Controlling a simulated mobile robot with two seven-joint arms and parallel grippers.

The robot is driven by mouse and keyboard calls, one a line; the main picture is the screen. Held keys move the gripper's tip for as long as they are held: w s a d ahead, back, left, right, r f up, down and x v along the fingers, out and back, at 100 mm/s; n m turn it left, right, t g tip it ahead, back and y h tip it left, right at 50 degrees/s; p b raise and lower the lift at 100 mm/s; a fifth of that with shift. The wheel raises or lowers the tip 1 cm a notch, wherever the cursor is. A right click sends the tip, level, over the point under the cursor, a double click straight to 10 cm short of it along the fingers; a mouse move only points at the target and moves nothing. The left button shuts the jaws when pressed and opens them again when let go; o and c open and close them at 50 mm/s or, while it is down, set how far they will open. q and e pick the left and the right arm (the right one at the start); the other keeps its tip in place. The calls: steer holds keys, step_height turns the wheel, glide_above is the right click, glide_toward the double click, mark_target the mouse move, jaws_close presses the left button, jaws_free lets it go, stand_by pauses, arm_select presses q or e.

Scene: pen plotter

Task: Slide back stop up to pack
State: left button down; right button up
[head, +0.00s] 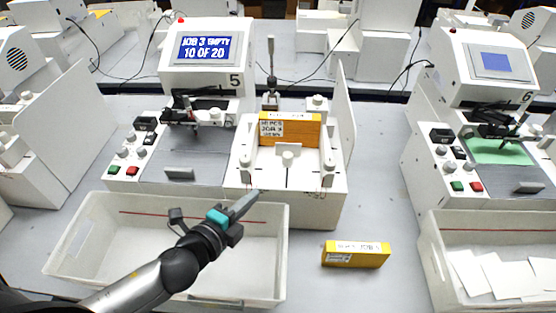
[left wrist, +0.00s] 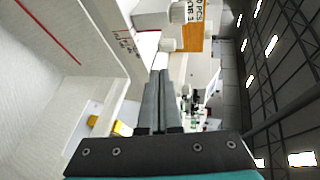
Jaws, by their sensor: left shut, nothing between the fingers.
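A yellow pack with a white label (head: 305,131) stands in the white feeder (head: 318,205) of station 5. It also shows in the left wrist view (left wrist: 193,40). A short white post with a round knob (head: 288,157) stands at the near side of the pack; any gap between them is too small to judge. A dark upright lever (head: 271,62) rises behind the pack. I cannot tell for sure which part is the back stop. My left gripper (head: 254,194) is shut and empty, in front of the feeder's near left corner; its closed fingers (left wrist: 158,80) point toward the feeder.
A white bin (head: 70,232) lies below my left arm. A second yellow pack (head: 356,257) lies on the table to the right. The station 5 screen (head: 206,49) reads "JOB 3 EMPTY 10 OF 20". A tall white panel (head: 343,115) borders the feeder's right side.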

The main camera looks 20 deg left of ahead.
arm_select(q)
steer(key=w, duration=0.2)
glide_toward(279, 165)
steer(key=w+d, duration=0.2)
steer(key=w, duration=0.1)
steer(key=shift+w+d, duration=0.3)
steer(key=shift+w+d+p, duration=0.2)
steer(key=shift+w+p, duration=0.1)
steer(key=shift+w, duration=0.75)
arm_select(e)
steer(key=shift+s+d+r, duration=0.2)
steer(key=shift+s+r, duration=0.05)
steer(key=shift+s, duration=0.1)
arm_select(q)
steer(key=shift+w+a, duration=0.25)
steer(key=shift+w, duration=0.7)
steer(key=shift+w+a, duration=0.3)
steer(key=shift+w, duration=0.7)
arm_select(e)
steer(key=shift+f, duration=0.15)
arm_select(q)
steer(key=shift+s, duration=0.1)
arm_select(e)
steer(key=shift+s, duration=0.15)
